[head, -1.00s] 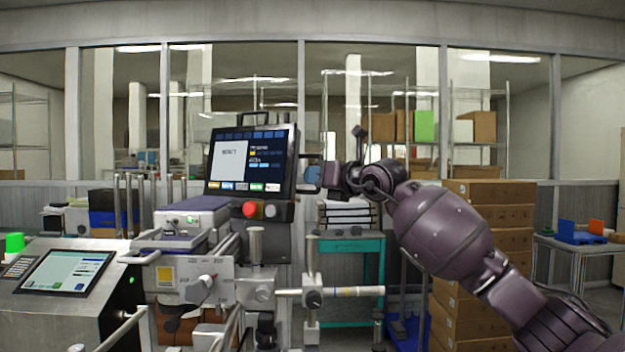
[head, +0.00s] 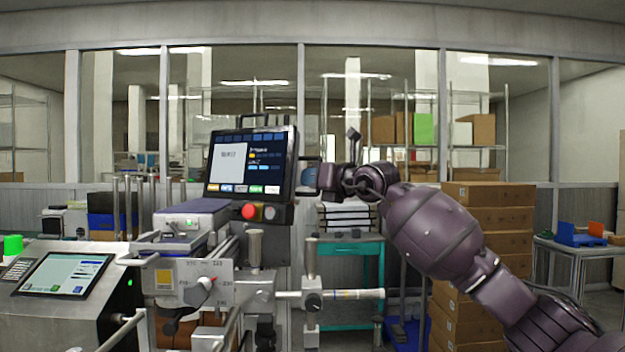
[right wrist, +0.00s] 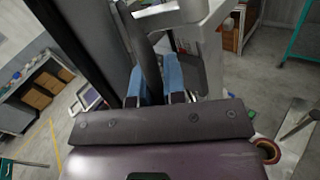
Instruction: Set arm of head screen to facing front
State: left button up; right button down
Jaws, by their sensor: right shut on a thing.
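The head screen (head: 245,162) is a dark-framed panel with a lit display, on an arm above the machine. It is angled slightly, with its display towards me. A red button (head: 250,211) sits below the display. My right gripper (head: 306,178) is at the screen's right edge. In the right wrist view its blue fingertips (right wrist: 153,72) are closed around a dark upright bar (right wrist: 148,55), which looks like the screen's side handle. The gripper's wrist hides most of this handle in the head view. My left gripper is not in view.
A machine with rails and a dial (head: 205,284) stands below the screen. A tilted control panel (head: 65,273) is at left. A teal cart (head: 345,250) with stacked items stands behind my right arm. Stacked cardboard boxes (head: 485,215) are at right.

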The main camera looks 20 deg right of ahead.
jog(key=shift+w+d+f, duration=0.1)
jog(key=d+n+g+y+b, duration=0.1)
jog(key=d+n+y, duration=0.1)
jog(key=w+d+n+g+y, duration=0.1)
jog(key=d+g+y, duration=0.1)
jog(key=shift+d+n+b, duration=0.15)
jog(key=shift+n+b, duration=0.2)
jog(key=shift+n, duration=0.05)
dwell(0.5)
jog(key=c, duration=1.5)
grip_release()
jog(key=shift+s, duration=0.1)
jog(key=shift+o, duration=0.2)
